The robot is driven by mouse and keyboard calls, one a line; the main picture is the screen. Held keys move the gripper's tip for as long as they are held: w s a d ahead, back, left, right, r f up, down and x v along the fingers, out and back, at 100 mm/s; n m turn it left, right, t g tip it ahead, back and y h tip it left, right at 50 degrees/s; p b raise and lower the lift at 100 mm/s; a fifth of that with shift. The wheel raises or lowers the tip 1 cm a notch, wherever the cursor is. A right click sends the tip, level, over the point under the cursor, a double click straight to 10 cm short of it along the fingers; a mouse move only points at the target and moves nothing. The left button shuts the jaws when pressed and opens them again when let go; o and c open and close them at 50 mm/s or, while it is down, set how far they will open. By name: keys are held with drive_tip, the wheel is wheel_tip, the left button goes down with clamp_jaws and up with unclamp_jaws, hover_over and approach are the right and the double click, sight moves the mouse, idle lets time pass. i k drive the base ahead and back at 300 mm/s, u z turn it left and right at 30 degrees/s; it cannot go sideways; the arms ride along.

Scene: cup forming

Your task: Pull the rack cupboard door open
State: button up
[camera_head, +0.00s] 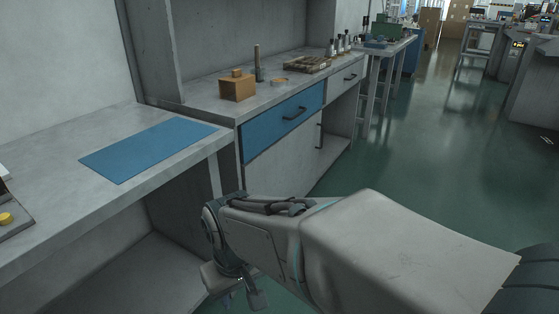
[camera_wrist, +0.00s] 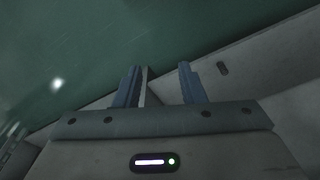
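The rack cupboard (camera_head: 231,116) stands along the wall in the head view, with a blue drawer (camera_head: 275,131) under its top. Below that drawer is a pale grey door (camera_head: 280,166) with a dark upright handle (camera_head: 320,136) near its right edge. The door looks shut; my arm hides its lower part. My gripper (camera_head: 236,291) hangs low at the near left of the cupboard, apart from the handle. The wrist view shows my gripper (camera_wrist: 160,70) with its two fingers spread and nothing between them. The handle cannot be made out in the wrist view.
A grey bench with a blue mat (camera_head: 148,149) stands at the left. The green floor (camera_head: 430,150) to the right is clear. Grey surfaces (camera_wrist: 262,62) lie close beyond my fingers.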

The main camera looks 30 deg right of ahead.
sight(288, 169)
drive_tip(key=z, duration=1.7)
drive_tip(key=i, duration=2.15)
drive_tip(key=u, duration=0.2)
